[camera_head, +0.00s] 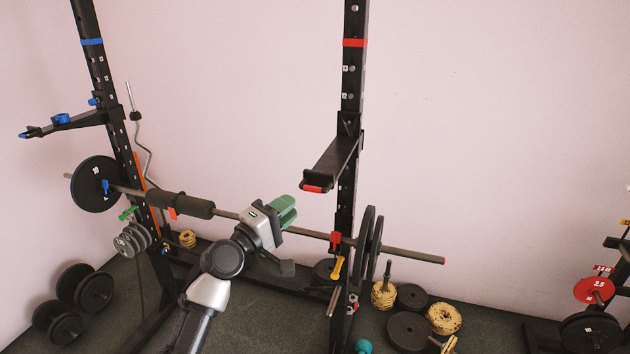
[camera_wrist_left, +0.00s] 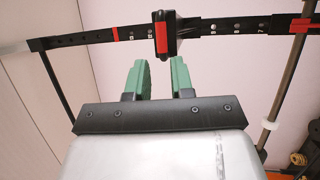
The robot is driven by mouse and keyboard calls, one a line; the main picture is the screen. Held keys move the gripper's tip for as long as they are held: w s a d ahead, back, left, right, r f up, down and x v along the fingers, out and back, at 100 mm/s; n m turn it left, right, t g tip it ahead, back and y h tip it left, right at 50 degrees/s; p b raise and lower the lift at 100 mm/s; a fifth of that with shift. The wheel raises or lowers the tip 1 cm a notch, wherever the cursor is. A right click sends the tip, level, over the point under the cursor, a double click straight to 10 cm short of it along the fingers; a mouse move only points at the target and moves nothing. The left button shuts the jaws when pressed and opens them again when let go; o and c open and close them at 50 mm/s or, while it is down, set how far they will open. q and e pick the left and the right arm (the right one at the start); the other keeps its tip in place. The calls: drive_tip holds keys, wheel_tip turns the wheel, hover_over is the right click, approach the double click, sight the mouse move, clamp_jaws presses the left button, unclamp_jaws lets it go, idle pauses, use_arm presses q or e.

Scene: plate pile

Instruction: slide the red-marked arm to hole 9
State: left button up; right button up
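The red-marked arm (camera_head: 333,166) is a black arm with a red tip, fixed on the right upright (camera_head: 351,60) of the rack and jutting towards me. In the left wrist view the red-marked arm (camera_wrist_left: 164,38) shows its red end just beyond the fingertips. My left gripper (camera_head: 288,207) has green fingers and is below and left of the arm's tip in the head view, apart from it. In the wrist view the fingers of my left gripper (camera_wrist_left: 159,65) stand apart with nothing between them. The hole numbers are too small to read surely. My right gripper is not in view.
A barbell (camera_head: 310,233) crosses the rack below the red-marked arm, passing behind my left gripper. A blue-marked arm (camera_head: 72,123) is on the left upright. Weight plates (camera_head: 408,330) and dumbbells lie on the floor. Another plate stand is at the far right.

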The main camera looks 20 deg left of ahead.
sight(313, 189)
use_arm(q)
drive_tip(key=p+x, duration=0.1)
drive_tip(key=x, duration=0.6)
drive_tip(key=shift+w+d+f+p, duration=0.1)
drive_tip(key=shift+w+p, duration=0.25)
drive_tip(key=shift+w+d, duration=0.2)
drive_tip(key=shift+w, duration=0.1)
clamp_jaws()
